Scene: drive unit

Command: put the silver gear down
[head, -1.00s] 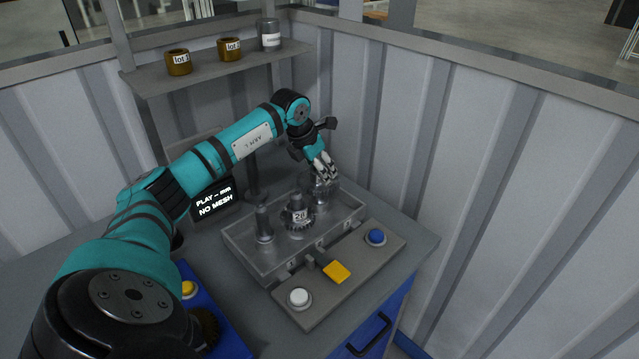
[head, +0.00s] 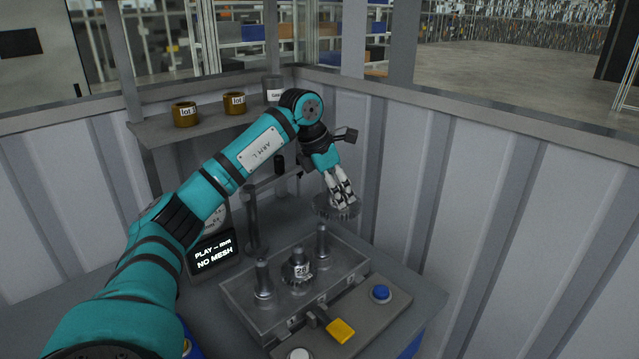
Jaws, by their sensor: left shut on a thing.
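My left gripper (head: 342,203) is shut on the silver gear (head: 326,210), a toothed disc held roughly flat by its upper part. The gripper's fingers hide some of it. The gear is in the air, up and slightly right of the right post (head: 322,240) of the grey drive box (head: 235,293), apart from it. A darker gear marked 28 (head: 298,279) sits on the middle post. The left post (head: 263,277) bears no visible gear. My right gripper is not in view.
A display (head: 213,252) reads "NO MESH" left of the box. A shelf (head: 150,131) holds brown pots and a grey can. Ribbed walls close the back and right.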

